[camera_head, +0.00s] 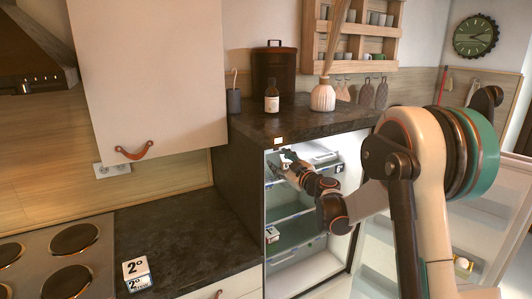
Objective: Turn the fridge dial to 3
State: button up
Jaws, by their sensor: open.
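The fridge (297,278) stands open under the dark counter, with a lit white interior and glass shelves. My gripper (280,163) is inside its upper left part, just below the counter, and is open. My arm reaches in from the right. The fridge dial cannot be made out clearly; it is too small or hidden around my gripper, and its setting cannot be read. I cannot tell whether my fingers touch it.
The open fridge door (492,222) extends to the right behind my arm. A marked cube (272,234) is inside the fridge, at left. A brown bottle (272,98) and white vase (323,96) stand above.

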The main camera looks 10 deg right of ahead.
jog(key=b+x, duration=0.1)
jog(key=x, duration=0.9)
jog(key=shift+w+a+f, duration=0.1)
jog(key=shift+w, duration=0.2)
jog(key=shift+c, duration=0.6)
jog(key=c, duration=0.9)
